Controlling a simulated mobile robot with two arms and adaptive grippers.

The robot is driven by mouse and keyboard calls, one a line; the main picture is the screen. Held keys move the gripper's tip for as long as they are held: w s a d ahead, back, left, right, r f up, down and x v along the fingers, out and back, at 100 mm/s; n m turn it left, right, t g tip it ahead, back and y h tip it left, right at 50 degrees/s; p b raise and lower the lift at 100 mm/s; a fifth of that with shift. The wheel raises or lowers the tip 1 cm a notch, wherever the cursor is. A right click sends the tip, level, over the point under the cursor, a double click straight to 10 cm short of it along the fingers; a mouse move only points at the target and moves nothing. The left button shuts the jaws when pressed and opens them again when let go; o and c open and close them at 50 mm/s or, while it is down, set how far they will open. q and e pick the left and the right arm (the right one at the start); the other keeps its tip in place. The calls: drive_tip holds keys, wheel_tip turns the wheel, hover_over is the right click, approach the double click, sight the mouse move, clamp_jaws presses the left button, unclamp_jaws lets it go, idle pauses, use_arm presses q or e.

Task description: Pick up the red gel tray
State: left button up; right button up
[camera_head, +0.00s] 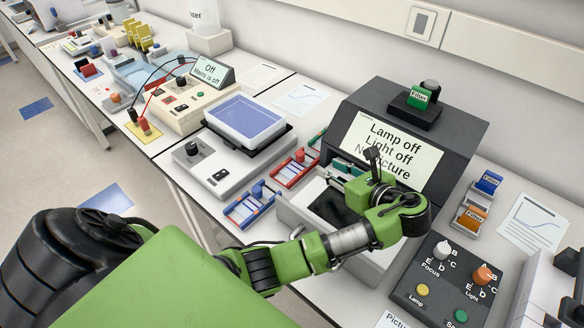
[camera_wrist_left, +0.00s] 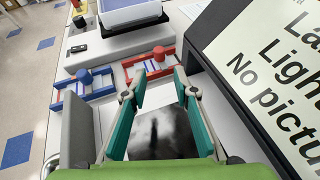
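The red gel tray (camera_head: 292,169) lies on the bench between the blue gel tray (camera_head: 250,205) and the dark imaging device. In the left wrist view, the red tray (camera_wrist_left: 150,68), with a red knob on it, lies beyond my fingertips. The blue tray (camera_wrist_left: 82,88) is to its left. My left gripper (camera_head: 338,173) is over the device's open drawer, to the right of the red tray. In the wrist view its teal fingers (camera_wrist_left: 156,88) are spread apart with nothing between them. My right gripper is not in view.
The dark imaging device (camera_head: 450,118) has its pale drawer (camera_head: 296,212) pulled out beside the red tray. A white apparatus (camera_head: 215,165) with a blue-topped box (camera_head: 243,116) stands behind the trays. A control panel (camera_head: 445,282) and filters (camera_head: 472,217) lie to the right.

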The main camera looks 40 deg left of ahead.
use_arm(q)
drive_tip(key=p, duration=0.1)
approach(302, 155)
drive_tip(key=x, duration=0.4)
drive_tip(key=shift+w+a+f, duration=0.1)
drive_tip(key=shift+w+a, duration=0.05)
drive_tip(key=p+x, duration=0.2)
drive_tip(key=x, duration=0.2)
drive_tip(key=shift+a+f, duration=0.15)
drive_tip(key=shift+a, duration=0.2)
drive_tip(key=shift+w+a+f, duration=0.15)
drive_tip(key=shift+a, duration=0.05)
clamp_jaws()
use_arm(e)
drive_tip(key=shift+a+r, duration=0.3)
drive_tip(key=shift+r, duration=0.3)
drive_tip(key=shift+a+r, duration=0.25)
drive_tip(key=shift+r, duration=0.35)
